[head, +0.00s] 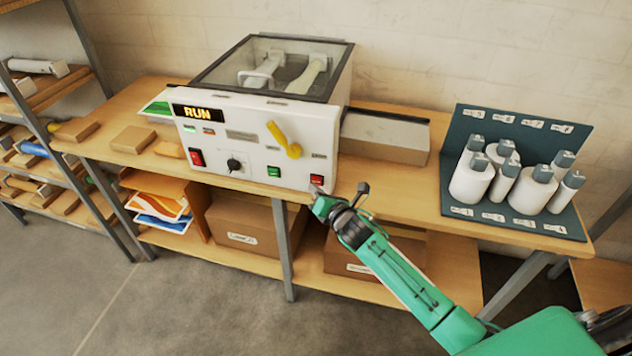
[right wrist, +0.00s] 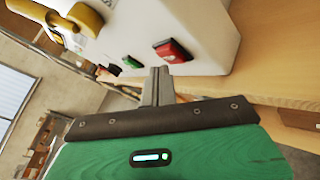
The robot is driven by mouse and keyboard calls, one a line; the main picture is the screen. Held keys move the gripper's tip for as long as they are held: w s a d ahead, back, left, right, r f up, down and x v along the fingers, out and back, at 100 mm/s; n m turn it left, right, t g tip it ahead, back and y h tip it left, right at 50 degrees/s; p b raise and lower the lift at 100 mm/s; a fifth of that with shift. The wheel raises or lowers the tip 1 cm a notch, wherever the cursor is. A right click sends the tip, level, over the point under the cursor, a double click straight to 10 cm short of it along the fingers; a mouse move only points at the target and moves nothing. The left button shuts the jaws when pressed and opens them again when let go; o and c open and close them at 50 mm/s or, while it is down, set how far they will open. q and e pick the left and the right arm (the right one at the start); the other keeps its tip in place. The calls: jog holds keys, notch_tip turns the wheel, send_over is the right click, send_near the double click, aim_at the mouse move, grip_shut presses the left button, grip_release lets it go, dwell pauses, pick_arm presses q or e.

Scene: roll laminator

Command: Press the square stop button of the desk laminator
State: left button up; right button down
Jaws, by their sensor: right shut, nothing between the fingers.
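The desk laminator (head: 255,140) is a white box with a clear lid, standing on the wooden bench. Its display (head: 198,113) reads RUN. A red square button (head: 317,179) is at the lower right of its front panel. It also shows in the right wrist view (right wrist: 172,51), just beyond my fingertips. My right gripper (head: 316,190) is shut and empty, its tips close in front of and slightly below this button. I cannot tell whether they touch it. In the right wrist view the shut fingers (right wrist: 158,84) point at the panel's lower edge. My left gripper is not in view.
A rack of white bottles (head: 516,180) stands at the right. Boxes (head: 243,222) lie on the lower shelf.

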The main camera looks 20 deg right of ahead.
jog(key=shift+w+d, duration=0.35)
jog(key=shift+w, duration=0.15)
dwell(0.9)
jog(key=shift+s, duration=0.1)
jog(key=shift+s+a, duration=0.45)
jog(key=shift+s, duration=0.15)
jog(key=shift+s, duration=0.1)
jog(key=s+a, duration=0.1)
jog(key=s, duration=0.1)
jog(key=s+a+p, duration=0.1)
jog(key=s+a, duration=0.1)
dwell(0.4)
jog(key=shift+d, duration=0.1)
dwell(0.5)
